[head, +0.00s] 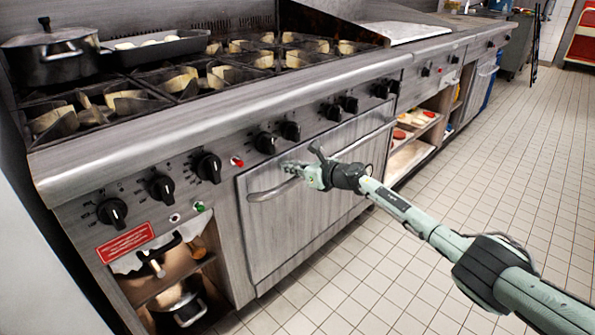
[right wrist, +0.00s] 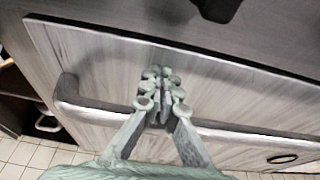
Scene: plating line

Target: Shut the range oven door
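The range oven door (head: 290,235) is a brushed grey metal panel in the front of the range, with a bar handle (head: 270,193) along its top. It looks upright and flush with the range front; only a thin dark line shows along its top edge in the right wrist view. My right gripper (head: 293,169) is at the handle, in front of the door's upper part. In the right wrist view its fingertips (right wrist: 160,76) are together with nothing visible between them. The fingers cross in front of the handle bar (right wrist: 90,104); I cannot tell whether they touch it. My left gripper is out of view.
Black knobs (head: 208,167) line the panel above the door. A pot (head: 52,55) and a tray (head: 158,47) stand on the cooktop. Open shelves (head: 412,150) lie to the right, and another open compartment (head: 160,285) to the left. The tiled floor (head: 480,160) in front is clear.

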